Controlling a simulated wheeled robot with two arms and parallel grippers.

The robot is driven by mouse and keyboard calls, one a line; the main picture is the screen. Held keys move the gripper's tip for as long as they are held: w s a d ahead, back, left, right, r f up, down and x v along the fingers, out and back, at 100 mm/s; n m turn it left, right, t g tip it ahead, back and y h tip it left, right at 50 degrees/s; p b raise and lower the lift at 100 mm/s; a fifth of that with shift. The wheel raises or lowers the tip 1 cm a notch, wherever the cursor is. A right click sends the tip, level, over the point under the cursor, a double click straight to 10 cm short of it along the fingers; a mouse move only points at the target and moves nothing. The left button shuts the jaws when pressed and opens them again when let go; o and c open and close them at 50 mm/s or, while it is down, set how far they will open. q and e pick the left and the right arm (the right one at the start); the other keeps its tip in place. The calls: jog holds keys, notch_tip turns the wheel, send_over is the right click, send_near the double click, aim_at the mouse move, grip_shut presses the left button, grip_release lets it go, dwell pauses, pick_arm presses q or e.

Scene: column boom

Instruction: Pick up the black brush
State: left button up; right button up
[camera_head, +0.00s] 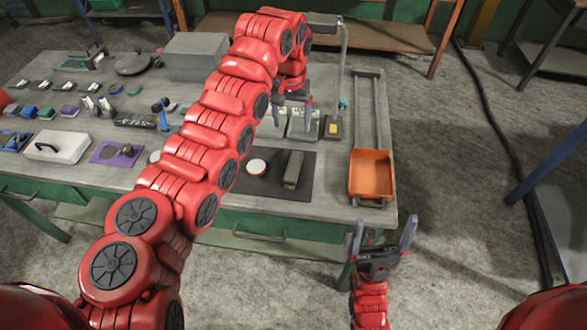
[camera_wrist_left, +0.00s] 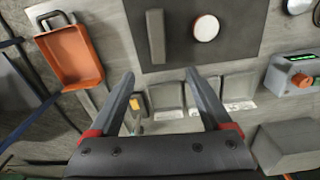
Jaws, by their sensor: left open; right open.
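No thing shows clearly as a black brush. The closest candidate is a dark grey oblong block (camera_head: 292,169) on a dark mat (camera_head: 308,182) near the table's front edge; I cannot tell if it is the brush. The block also shows in the left wrist view (camera_wrist_left: 156,36), upper middle. My left gripper (camera_head: 292,115) is open and empty, pointing down over the table behind the mat. In the left wrist view the block lies beyond its fingertips (camera_wrist_left: 160,75), apart from them. My right gripper (camera_head: 386,222) is open and empty, in front of the table's right corner.
A white round piece (camera_head: 256,167) lies beside the block. An orange tray (camera_head: 371,174) sits at the table's right end. Grey bins (camera_wrist_left: 203,92) stand near my left gripper, and a large grey box (camera_head: 196,55) is behind. Several small items crowd the left side.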

pick_arm(q)
jog(key=p, duration=0.4)
send_over(293, 165)
jog(key=f, duration=1.2)
jog(key=shift+w+a, duration=0.25)
jog(key=shift+f+p, duration=0.1)
jog(key=shift+p, duration=0.2)
jog(key=f, duration=0.1)
jog(key=f+p, duration=0.1)
jog(key=f, duration=0.1)
jog(key=shift+s+d+p, duration=0.35)
jog(key=shift+s+p, duration=0.05)
jog(key=shift+f+b, duration=0.3)
jog(key=shift+f, duration=0.3)
jog(key=shift+w+f, duration=0.15)
jog(key=shift+f, duration=0.25)
grip_shut()
